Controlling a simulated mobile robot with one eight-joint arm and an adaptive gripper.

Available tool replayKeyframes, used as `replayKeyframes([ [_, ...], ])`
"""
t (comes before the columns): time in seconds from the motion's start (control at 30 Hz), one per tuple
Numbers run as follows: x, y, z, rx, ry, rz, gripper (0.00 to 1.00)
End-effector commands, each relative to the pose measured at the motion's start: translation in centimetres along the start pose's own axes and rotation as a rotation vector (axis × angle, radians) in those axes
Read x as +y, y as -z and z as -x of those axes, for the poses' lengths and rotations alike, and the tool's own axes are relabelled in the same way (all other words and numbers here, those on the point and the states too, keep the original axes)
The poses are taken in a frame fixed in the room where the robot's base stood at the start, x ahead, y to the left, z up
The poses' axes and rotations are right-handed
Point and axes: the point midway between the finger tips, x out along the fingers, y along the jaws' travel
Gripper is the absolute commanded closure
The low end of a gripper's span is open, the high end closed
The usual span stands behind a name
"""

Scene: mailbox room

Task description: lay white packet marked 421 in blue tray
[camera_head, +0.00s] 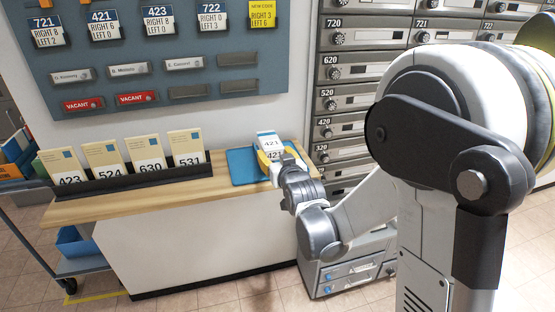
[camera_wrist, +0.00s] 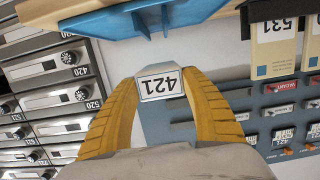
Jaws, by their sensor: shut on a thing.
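The white packet marked 421 (camera_head: 269,142) is held upright or nearly so at the right end of the wooden counter. It also shows in the wrist view (camera_wrist: 160,84), pinched between my gripper's yellow fingers. My gripper (camera_head: 275,156) is shut on it, and its fingers show on both sides of the packet in the wrist view (camera_wrist: 161,90). The blue tray (camera_head: 241,168) lies on the counter, just left of and partly behind the packet and my gripper. Its edge shows at the top of the wrist view (camera_wrist: 180,14). I cannot tell whether the packet touches the tray.
A black rack (camera_head: 125,181) on the counter (camera_head: 150,195) holds several cream packets marked 423, 524, 630 and 531. A blue-grey board (camera_head: 190,75) with labels hangs behind. Grey mailboxes (camera_head: 345,73) stand to the right. A cart (camera_head: 80,265) stands at far left.

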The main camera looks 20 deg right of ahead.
Motion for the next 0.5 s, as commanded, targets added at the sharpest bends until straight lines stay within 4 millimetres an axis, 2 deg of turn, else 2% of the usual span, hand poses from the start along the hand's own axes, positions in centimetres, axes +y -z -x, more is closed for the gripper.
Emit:
replayKeyframes([
  [0.33,0.0,-0.9,-4.6,0.000,0.000,0.000,0.75],
  [0.5,0.0,-3.1,-5.1,0.000,0.000,0.000,0.75],
])
